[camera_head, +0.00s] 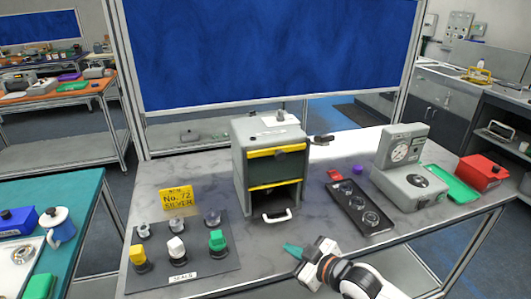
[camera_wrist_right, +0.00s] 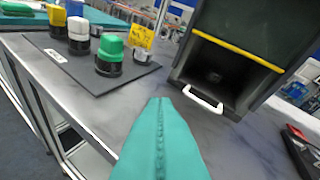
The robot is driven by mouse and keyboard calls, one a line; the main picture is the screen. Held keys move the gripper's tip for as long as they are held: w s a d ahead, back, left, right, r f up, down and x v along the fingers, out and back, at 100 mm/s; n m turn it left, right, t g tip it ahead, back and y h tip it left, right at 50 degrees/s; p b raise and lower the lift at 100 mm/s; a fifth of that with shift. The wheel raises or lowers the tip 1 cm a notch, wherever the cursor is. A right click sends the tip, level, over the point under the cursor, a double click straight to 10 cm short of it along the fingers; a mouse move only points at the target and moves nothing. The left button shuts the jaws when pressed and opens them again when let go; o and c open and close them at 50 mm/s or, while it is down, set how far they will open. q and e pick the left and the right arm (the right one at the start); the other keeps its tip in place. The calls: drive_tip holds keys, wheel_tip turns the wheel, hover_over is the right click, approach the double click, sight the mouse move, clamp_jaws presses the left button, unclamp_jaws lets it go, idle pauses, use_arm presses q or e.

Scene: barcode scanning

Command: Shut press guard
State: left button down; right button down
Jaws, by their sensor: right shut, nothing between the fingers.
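The press (camera_head: 240,165) is a grey box standing mid-table in the head view. Its dark guard panel (camera_head: 277,167), between yellow bars, covers the upper part of the front. Below its lower yellow edge the front is open and the dark inside shows. A white handle (camera_head: 276,216) sits at the bottom front of the press; it also shows in the right wrist view (camera_wrist_right: 203,100). My right gripper (camera_head: 291,249), with teal fingers, is shut and empty, in front of the handle and apart from it. In the right wrist view its closed fingertips (camera_wrist_right: 160,100) point toward the press. My left gripper is out of view.
A seals board (camera_head: 205,262) with several coloured stamps lies left of the press, with a yellow sign (camera_head: 176,198) behind it. A black tray (camera_head: 362,207) lies right of the press. A grey dial device (camera_head: 405,150), green tray (camera_head: 450,183) and red box (camera_head: 482,172) stand farther right.

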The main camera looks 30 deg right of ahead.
drive_tip(key=w+d+r+n+t+y, duration=0.1)
drive_tip(key=w+d+r+t+y, duration=0.2)
drive_tip(key=r, duration=0.5)
wheel_tip(320, 180, up, 14)
drive_tip(key=n+t+y+p, duration=0.1)
drive_tip(key=n+t+p, duration=0.2)
drive_tip(key=t, duration=0.1)
hover_over(278, 168)
drive_tip(key=s+a, duration=0.3)
drive_tip(key=s, duration=0.3)
drive_tip(key=f, duration=0.1)
drive_tip(key=d+f+p, duration=0.1)
drive_tip(key=w+f, duration=0.1)
drive_tip(key=f, duration=0.1)
drive_tip(key=shift+d+f, duration=0.1)
drive_tip(key=shift+d, duration=0.15)
wheel_tip(278, 168, down, 10)
drive_tip(key=b, duration=0.7)
drive_tip(key=shift+f, duration=0.25)
